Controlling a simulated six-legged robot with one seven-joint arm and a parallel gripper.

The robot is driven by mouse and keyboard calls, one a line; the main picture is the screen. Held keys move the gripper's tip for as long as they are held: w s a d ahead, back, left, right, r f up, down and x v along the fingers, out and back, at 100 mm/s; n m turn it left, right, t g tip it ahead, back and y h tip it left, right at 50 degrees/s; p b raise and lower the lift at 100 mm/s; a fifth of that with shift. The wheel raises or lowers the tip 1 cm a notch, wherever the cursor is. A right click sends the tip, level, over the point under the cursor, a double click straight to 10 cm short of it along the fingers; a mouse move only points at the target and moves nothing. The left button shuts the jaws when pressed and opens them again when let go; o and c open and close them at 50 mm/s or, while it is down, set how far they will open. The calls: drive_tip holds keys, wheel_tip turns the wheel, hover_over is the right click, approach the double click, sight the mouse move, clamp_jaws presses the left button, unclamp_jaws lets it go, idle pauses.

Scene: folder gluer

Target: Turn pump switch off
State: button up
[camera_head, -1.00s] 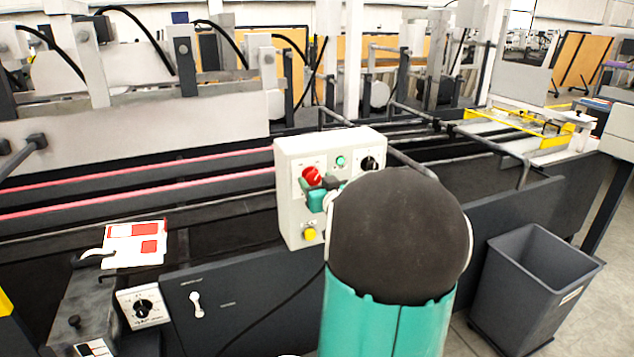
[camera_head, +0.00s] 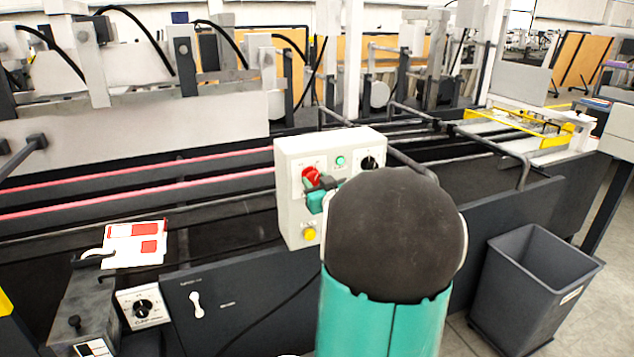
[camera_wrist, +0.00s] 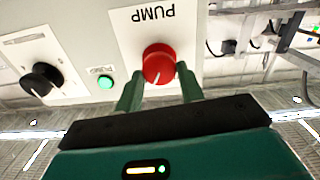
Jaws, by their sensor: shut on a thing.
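The pump switch (camera_wrist: 158,64) is a round red knob with a white pointer line, under the label PUMP, seen upside down in the wrist view. It sits on the front of a pale control box (camera_head: 291,215), and its red also shows in the head view (camera_head: 310,175). My gripper (camera_wrist: 159,85) has its two green fingers on either side of the knob and is shut on it. In the head view my gripper (camera_head: 319,186) is at the box's upper left, partly covering the knob. My arm hides the box's lower right.
On the box are a green button (camera_head: 340,161), a black knob (camera_head: 369,163) and a yellow button (camera_head: 309,234). A separate dial (camera_head: 142,308) and a white lever (camera_head: 196,303) are at lower left. A grey bin (camera_head: 535,285) stands at right.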

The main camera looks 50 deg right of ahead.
drive_tip(key=n, duration=0.6)
drive_tip(key=shift+w+a+n, duration=0.1)
drive_tip(key=shift+a+n, duration=0.05)
drive_tip(key=shift+n, duration=0.25)
drive_tip(key=n, duration=0.5)
drive_tip(key=shift+f+n, duration=0.1)
drive_tip(key=shift+n, duration=0.3)
drive_tip(key=o, duration=1)
drive_tip(key=shift+c, duration=0.2)
drive_tip(key=v, duration=1.4)
drive_tip(key=shift+w, duration=0.1)
